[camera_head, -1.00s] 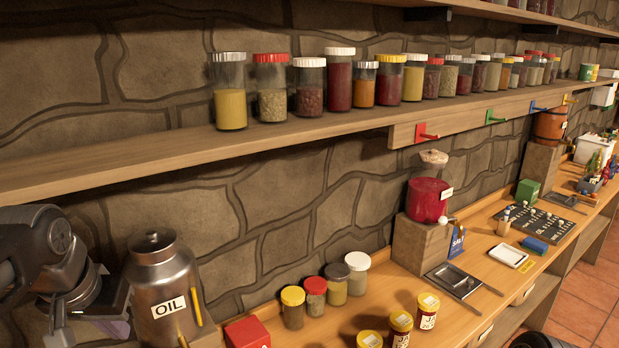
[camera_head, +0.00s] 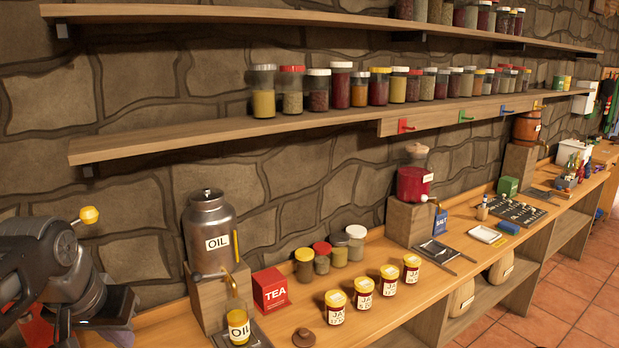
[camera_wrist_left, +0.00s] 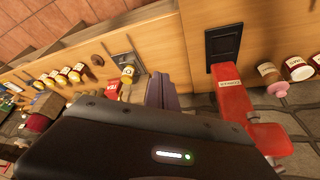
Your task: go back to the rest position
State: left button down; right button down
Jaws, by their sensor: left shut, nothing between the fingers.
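My left gripper (camera_head: 118,328) is at the lower left of the head view, at the end of my dark arm, left of the steel oil can. In the left wrist view its fingers (camera_wrist_left: 163,92) are together, with nothing between them, above the wooden counter (camera_wrist_left: 185,75). A red dispenser (camera_wrist_left: 232,95) with a label stands beside the fingers on the right of that view. My right gripper is in neither view.
The steel oil can (camera_head: 209,235), an oil jar (camera_head: 238,325) and a red tea box (camera_head: 270,289) stand right of my left arm. Several yellow-lidded jars (camera_head: 364,292) line the counter's front. A long shelf (camera_head: 230,131) of jars runs above. Tiled floor (camera_head: 560,310) is clear at right.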

pick_arm(q)
jog(key=w+t, duration=0.2)
jog(key=w, duration=0.4)
jog(key=w+d+f+n+t+h, duration=0.1)
jog(key=w+d+f, duration=0.15)
jog(key=f, duration=0.35)
jog(key=w+d+f+t+h, duration=0.1)
jog(key=w+f, duration=0.3)
jog(key=f, duration=0.3)
jog(key=s+d+f+g+h, duration=0.1)
jog(key=d+f, duration=0.3)
jog(key=f, duration=0.5)
jog(key=s+d+f+g, duration=0.1)
jog(key=d+f, duration=0.3)
jog(key=f, duration=0.4)
jog(key=s+d+f+g, duration=0.2)
jog(key=s+d+f, duration=0.2)
jog(key=s+f, duration=0.2)
jog(key=s+d+f+g+h, duration=0.1)
jog(key=s+d+f+g, duration=0.1)
jog(key=s+d+f, duration=0.2)
jog(key=s+d+f+g, duration=0.2)
jog(key=s+d+f, duration=0.3)
jog(key=s+f, duration=0.5)
jog(key=s, duration=0.4)
jog(key=shift+s+f+m+h, duration=0.25)
jog(key=shift+s+m+h, duration=0.05)
jog(key=shift+s+h, duration=0.1)
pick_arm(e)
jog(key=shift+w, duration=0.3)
